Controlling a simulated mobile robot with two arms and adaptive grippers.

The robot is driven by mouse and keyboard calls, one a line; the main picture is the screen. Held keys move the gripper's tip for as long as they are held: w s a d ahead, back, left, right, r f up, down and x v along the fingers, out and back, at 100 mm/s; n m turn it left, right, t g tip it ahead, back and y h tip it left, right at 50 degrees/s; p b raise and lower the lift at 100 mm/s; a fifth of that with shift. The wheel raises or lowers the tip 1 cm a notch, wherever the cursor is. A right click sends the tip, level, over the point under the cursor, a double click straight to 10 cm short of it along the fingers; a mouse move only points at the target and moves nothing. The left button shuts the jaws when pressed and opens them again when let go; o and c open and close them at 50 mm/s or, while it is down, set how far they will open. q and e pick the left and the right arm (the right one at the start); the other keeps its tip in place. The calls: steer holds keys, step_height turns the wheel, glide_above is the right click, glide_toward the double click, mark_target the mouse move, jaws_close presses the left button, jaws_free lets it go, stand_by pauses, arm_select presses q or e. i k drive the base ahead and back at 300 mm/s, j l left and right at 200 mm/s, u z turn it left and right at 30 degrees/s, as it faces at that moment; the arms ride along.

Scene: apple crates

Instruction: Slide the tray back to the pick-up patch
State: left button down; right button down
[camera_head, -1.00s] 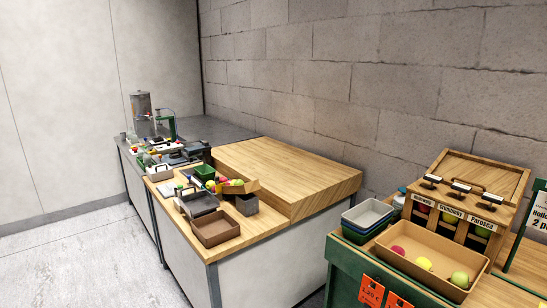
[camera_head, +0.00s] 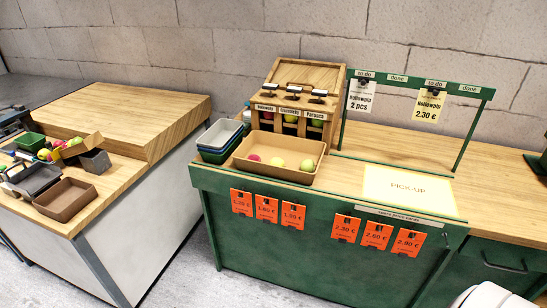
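A tan cardboard-coloured tray (camera_head: 238,164) stands on the green counter, in front of the wooden apple dispenser (camera_head: 304,76). It holds a red, a yellow and a green apple, spaced apart. The pick-up patch (camera_head: 405,190) is a pale yellow rectangle marked PICK-UP on the same counter, to the right of the tray. The patch is bare, and the tray is clear of it. Neither of my grippers shows in this view.
Stacked trays (camera_head: 219,134) stand left of the tan tray. A green sign frame (camera_head: 420,83) with paper tags rises behind the patch. Orange price cards (camera_head: 266,208) hang on the counter front. A separate wooden table (camera_head: 140,106) with boxes stands left, across a floor gap.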

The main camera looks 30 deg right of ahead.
mark_target(293, 149)
steer(key=i+l, duration=0.15)
steer(key=l, duration=0.2)
steer(key=i+l, duration=0.15)
steer(key=l, duration=0.25)
steer(key=i+l, duration=0.1)
steer(key=l, duration=0.25)
steer(key=z, duration=0.05)
